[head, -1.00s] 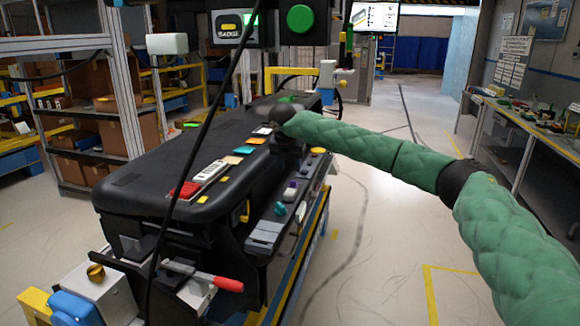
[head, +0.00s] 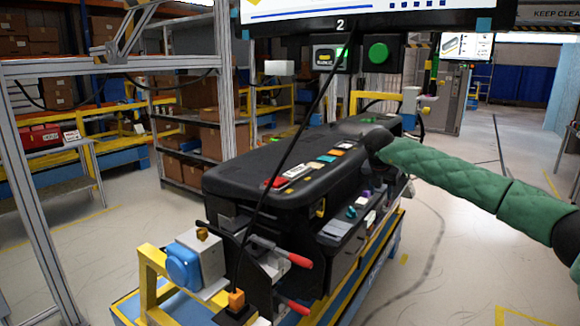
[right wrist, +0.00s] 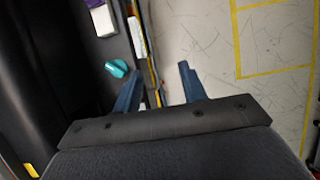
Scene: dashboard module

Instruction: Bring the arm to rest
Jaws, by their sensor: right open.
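My right arm is green-sleeved and comes in from the right in the head view. Its dark gripper (head: 384,166) hangs beside the far right part of the black dashboard module (head: 240,178), and its fingers are hard to make out there. In the right wrist view the two blue-grey fingers (right wrist: 160,88) are apart with nothing between them. They point down past the module's edge, over a narrow rail and the pale floor. A teal knob (right wrist: 117,68) lies just left of the left finger. My left gripper is not in view.
The module stands on a blue and yellow stand (head: 372,272) with red-handled clamps (head: 296,259) at its near end. A display (head: 380,12) hangs above. A black cable crosses in front of the module. Shelves stand behind at left. The floor (head: 450,250) at right is clear.

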